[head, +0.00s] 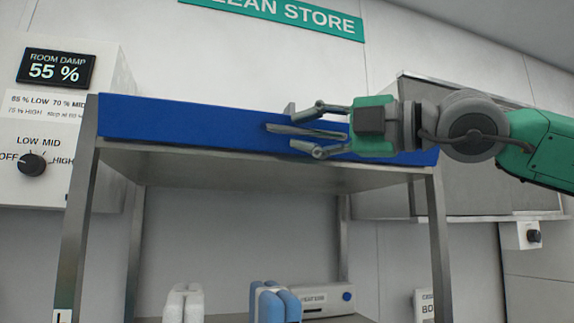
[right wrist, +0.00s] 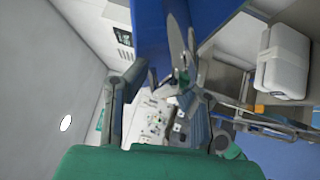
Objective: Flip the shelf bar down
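The shelf bar appears to be the long blue bar (head: 190,124) standing upright along the front edge of the metal shelf's top; it also shows in the right wrist view (right wrist: 152,30). A flat grey metal piece (head: 282,129) lies across the blue bar's face. My right gripper (head: 296,131) comes in from the right, in front of the bar. Its two fingers are apart, one above and one below the grey piece in the head view. Contact with the bar cannot be told. In the right wrist view the gripper (right wrist: 160,78) also shows a gap between its fingers. My left gripper is out of view.
The metal shelf's post (head: 78,225) stands at the left. Lower down are a white bottle pair (head: 183,303), a blue one (head: 272,303) and a white device (head: 325,300). A wall control box (head: 40,180) with a knob is at the left. A grey cabinet (head: 480,185) stands behind my right arm.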

